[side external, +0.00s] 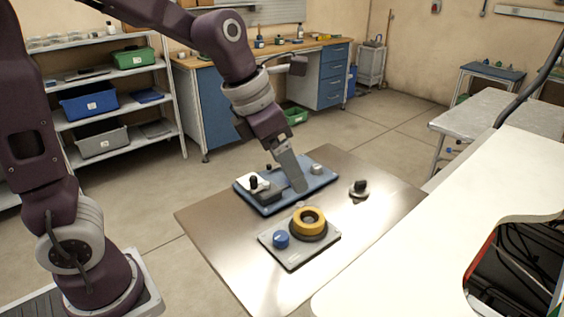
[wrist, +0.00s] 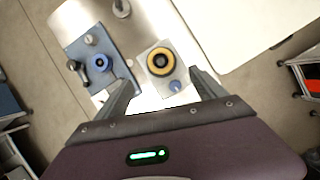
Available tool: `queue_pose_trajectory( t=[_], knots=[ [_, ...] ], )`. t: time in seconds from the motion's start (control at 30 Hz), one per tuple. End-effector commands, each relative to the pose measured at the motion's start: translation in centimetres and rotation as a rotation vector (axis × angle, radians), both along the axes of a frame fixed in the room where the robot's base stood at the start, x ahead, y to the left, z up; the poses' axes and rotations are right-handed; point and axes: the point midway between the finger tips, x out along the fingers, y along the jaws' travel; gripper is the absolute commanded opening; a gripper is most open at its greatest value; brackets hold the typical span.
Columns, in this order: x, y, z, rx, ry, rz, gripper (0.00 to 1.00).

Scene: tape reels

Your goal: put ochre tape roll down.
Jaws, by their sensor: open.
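The ochre tape roll (side external: 309,230) lies flat on a dark round base on a grey plate (side external: 293,261). My gripper (side external: 299,188) is above and behind the roll in the side view, over the near edge of a blue tray (side external: 268,209). In the wrist view its fingers (wrist: 162,77) are spread wide with nothing between them. The roll is apart from the fingers.
A small dark-and-grey part (side external: 359,188) stands on the right of the metal table (side external: 225,235). A white worktop (side external: 440,215) borders the right.

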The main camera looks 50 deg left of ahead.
Motion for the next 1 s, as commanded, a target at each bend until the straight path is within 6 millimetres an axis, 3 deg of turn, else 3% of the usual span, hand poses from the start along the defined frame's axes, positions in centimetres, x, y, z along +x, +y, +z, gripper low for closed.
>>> queue_pose_trajectory(
  t=[0.17, 0.27, 0.47, 0.6, 0.7, 0.83, 1.0],
  knots=[
    [-0.3, 0.1, 0.4, 0.007, -0.005, -0.018, 0.8],
    [-1.9, 0.2, 1.3, 0.087, -0.047, -0.229, 0.8],
    [-9.7, 0.9, 3.5, 0.538, -0.217, -1.222, 0.8],
    [-14.7, 1.6, 3.3, 0.89, -0.263, -1.901, 0.8],
    [-17.1, 2.1, 2.8, 1.072, -0.247, -2.255, 0.8],
    [-18.5, 2.4, 2.3, 1.188, -0.217, -2.501, 0.8],
    [-18.8, 2.5, 2.2, 1.208, -0.211, -2.553, 0.8]
  ],
)
